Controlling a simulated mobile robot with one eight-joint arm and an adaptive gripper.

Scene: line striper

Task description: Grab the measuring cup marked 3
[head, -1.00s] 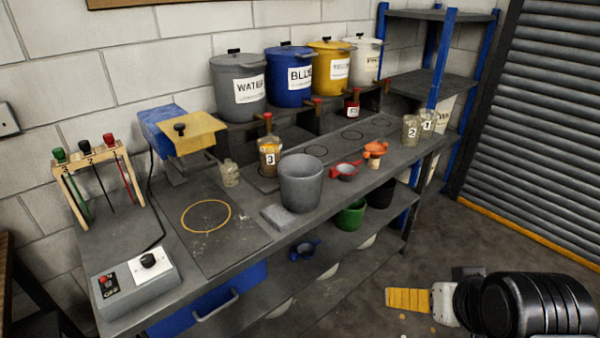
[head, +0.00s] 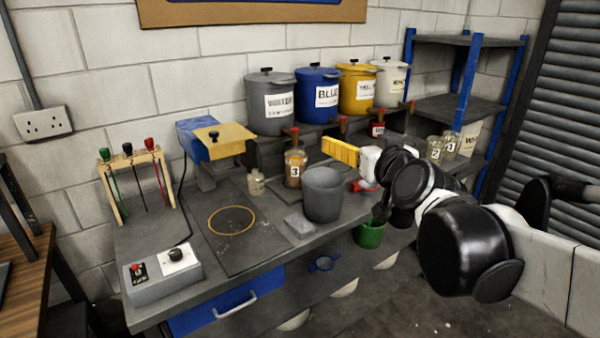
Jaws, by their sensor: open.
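The measuring cup marked 3 (head: 294,170) is a clear cup with orange-yellow contents and a white label. It stands upright on the workbench, in front of the grey bucket's rack and left of the grey pail. The cups marked 2 (head: 434,149) and 1 (head: 450,144) stand at the right end of the bench.
The grey pail (head: 322,196) stands close in front and right of the cup. A small jar (head: 256,184) is at its left. Labelled buckets, among them a blue one (head: 317,92), stand on a raised rack with taps behind. The bench left of the pail has free room.

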